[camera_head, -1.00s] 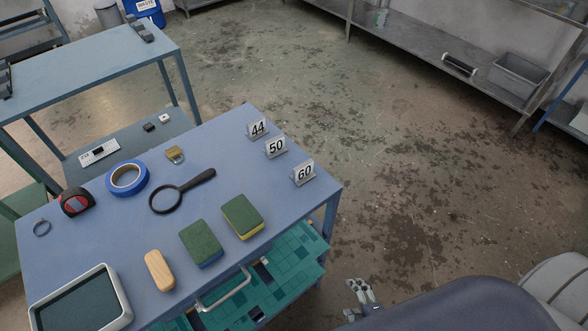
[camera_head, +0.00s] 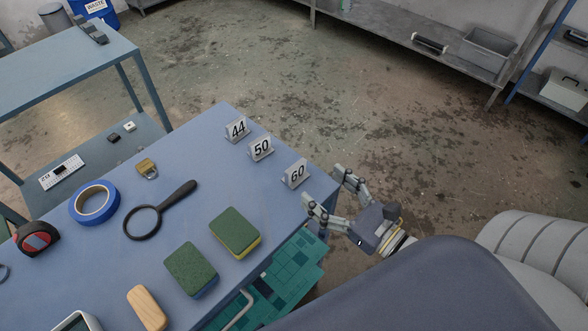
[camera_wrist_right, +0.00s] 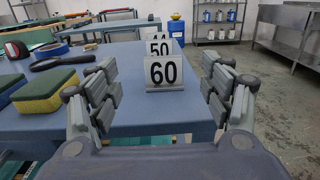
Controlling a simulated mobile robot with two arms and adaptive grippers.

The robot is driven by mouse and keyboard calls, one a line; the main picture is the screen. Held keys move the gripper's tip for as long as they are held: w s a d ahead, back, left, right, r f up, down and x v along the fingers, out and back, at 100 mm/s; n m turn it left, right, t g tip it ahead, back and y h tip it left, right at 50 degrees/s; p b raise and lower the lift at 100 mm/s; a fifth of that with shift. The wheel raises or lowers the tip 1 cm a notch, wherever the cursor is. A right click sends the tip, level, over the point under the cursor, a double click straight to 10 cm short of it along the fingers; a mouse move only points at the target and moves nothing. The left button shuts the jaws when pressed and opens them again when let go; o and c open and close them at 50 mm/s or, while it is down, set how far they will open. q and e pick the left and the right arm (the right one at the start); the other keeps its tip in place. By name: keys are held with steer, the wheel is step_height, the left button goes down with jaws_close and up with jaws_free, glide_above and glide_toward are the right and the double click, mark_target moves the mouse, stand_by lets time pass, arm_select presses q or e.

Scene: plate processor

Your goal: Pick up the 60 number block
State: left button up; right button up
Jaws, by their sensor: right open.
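The 60 number block (camera_head: 296,173) is a small white sign with black digits. It stands upright near the right edge of the blue table (camera_head: 203,155). My right gripper (camera_head: 322,186) is open just right of the block, at the table edge. In the right wrist view the 60 block (camera_wrist_right: 163,73) stands ahead, between the open fingers of the right gripper (camera_wrist_right: 160,90) as seen from there, with nothing held. The 50 block (camera_head: 261,148) and 44 block (camera_head: 236,128) stand in a row behind it. My left gripper is not in view.
Two green-and-yellow or blue sponges (camera_head: 236,232) (camera_head: 191,268), a magnifying glass (camera_head: 158,212), blue tape (camera_head: 94,203), a padlock (camera_head: 147,168), a tape measure (camera_head: 36,238) and a wooden piece (camera_head: 146,307) lie on the table. Floor right of the table is clear.

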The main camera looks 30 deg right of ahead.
mark_target(298, 168)
steer(key=x, duration=0.2)
steer(key=shift+w+p, duration=0.3)
steer(key=shift+w, duration=0.1)
steer(key=shift+f+p+x, duration=0.2)
steer(key=shift+p+x, duration=0.35)
steer(key=shift+x, duration=0.8)
steer(key=shift+f+p+x, duration=0.2)
steer(key=shift+p+x, duration=0.3)
steer(key=shift+x, duration=0.85)
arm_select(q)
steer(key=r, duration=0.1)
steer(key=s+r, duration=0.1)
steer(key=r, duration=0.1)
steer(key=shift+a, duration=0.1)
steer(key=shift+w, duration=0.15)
arm_select(e)
steer(key=c, duration=1.2)
